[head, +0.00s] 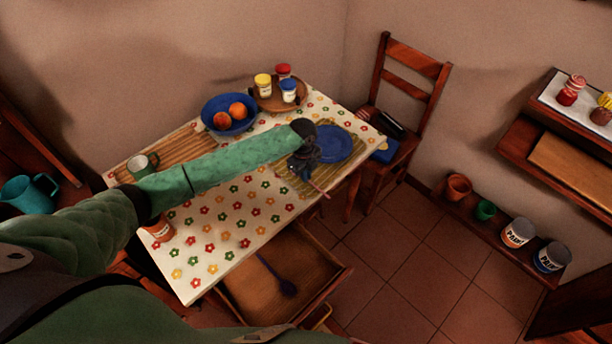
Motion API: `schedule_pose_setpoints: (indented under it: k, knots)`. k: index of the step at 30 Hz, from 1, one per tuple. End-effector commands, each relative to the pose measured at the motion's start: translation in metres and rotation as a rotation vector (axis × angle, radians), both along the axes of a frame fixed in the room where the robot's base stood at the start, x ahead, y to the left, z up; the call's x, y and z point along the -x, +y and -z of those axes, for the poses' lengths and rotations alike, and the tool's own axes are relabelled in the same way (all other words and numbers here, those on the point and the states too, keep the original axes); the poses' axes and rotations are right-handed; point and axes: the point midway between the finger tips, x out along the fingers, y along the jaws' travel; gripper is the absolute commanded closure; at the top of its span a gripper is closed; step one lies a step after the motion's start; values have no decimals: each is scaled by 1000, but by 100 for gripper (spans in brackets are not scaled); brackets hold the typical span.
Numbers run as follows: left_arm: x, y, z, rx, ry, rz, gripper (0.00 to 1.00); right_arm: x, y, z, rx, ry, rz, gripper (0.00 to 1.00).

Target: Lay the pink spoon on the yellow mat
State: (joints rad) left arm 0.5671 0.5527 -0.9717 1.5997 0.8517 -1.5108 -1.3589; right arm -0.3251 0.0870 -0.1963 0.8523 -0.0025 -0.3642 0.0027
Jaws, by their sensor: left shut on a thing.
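My left gripper (303,164) is shut on the pink spoon (319,189), holding it over the right part of the table. Only a thin pink length of the spoon shows below the jaws; the gripper hides the rest. The yellow mat (339,174) is a striped mat at the table's right end, with a blue plate (338,143) on it. The gripper and spoon overlap the near left part of the mat in the picture; I cannot tell whether the spoon touches it. My right gripper is out of view.
An open drawer (315,262) at the table's front holds a dark blue utensil (279,277). A blue fruit bowl (215,106), a round tray (265,103) with jars, and a brown slatted mat (175,150) stand behind my arm. A chair (430,68) stands to the right.

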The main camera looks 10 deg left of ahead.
Motion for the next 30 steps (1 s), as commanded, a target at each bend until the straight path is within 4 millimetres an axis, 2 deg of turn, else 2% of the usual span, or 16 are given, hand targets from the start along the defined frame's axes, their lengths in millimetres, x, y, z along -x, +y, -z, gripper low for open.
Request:
schedule_pose_setpoints:
  k: [10, 12, 14, 26, 29, 30]
  knots:
    - [0, 0, 3, 0, 0, 0, 100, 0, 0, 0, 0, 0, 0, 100]
    - [0, 0, 2, 0, 0, 0, 84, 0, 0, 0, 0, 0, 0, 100]
    - [0, 0, 3, 0, 0, 0, 72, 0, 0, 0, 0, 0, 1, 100]
    - [-1, 0, -2, 1, -1, 0, 72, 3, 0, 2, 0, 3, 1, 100]
    - [-2, 1, -13, 2, -2, 0, 72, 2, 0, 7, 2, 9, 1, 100]
    - [-2, 2, -18, 0, -2, 0, 72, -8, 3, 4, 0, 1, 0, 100]
